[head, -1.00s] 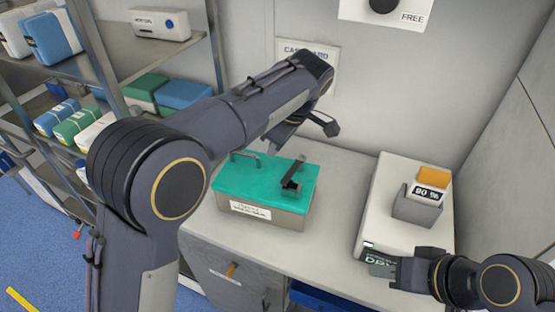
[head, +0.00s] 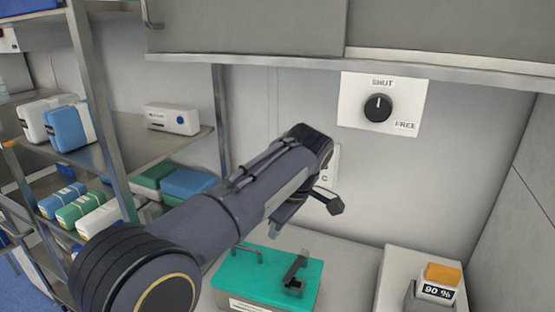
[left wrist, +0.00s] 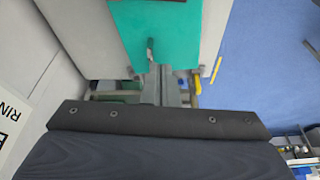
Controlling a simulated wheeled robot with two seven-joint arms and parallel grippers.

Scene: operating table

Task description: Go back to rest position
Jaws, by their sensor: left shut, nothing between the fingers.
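My left arm comes in from the left in the head view, its forearm raised in front of the back wall. My left gripper (head: 275,231) hangs from its end, pointing down above the teal-lidded box (head: 235,278), clear of it. In the left wrist view its fingers (left wrist: 161,72) are together with nothing between them, and the teal lid (left wrist: 125,30) shows beyond them. My right gripper is out of both views.
A shelf rack (head: 130,150) with boxes stands at the left. An overhead cabinet (head: 245,28) spans the top. A dial panel (head: 350,118) is on the back wall. A white device (head: 395,275) with a 90 % display block (head: 439,291) stands at the lower right.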

